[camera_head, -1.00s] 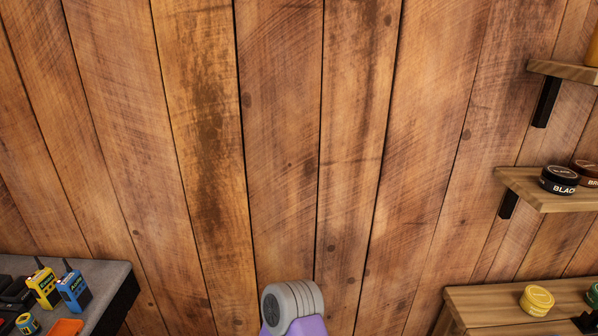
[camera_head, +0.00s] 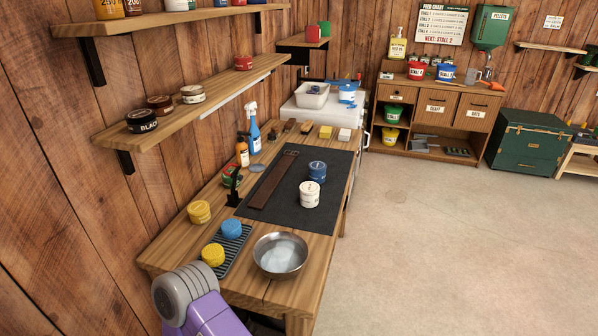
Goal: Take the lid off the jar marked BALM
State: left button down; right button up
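A white jar (camera_head: 309,195) and a dark blue jar (camera_head: 317,171) stand upright on the black mat (camera_head: 282,211) of the wooden workbench. Both look closed. Their lettering is too small to read, so I cannot tell which jar is marked BALM. Further jars stand on the wall shelf: a black one (camera_head: 142,121) marked BLACK, a brown one (camera_head: 160,104), a cream-lidded one (camera_head: 193,94) and a red one (camera_head: 243,62). Neither of my grippers is in view; only a purple and grey part of my arm shows at the lower left.
A metal bowl (camera_head: 256,262) stands at the bench's near edge. Beside it a ribbed tray (camera_head: 229,257) bears blue and yellow round items. A brown strap (camera_head: 272,180) lies on the mat. A blue spray bottle (camera_head: 254,133) stands behind. The floor (camera_head: 440,250) to the right is clear.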

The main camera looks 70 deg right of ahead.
aim_at(306, 201)
jog(key=z, duration=2.2)
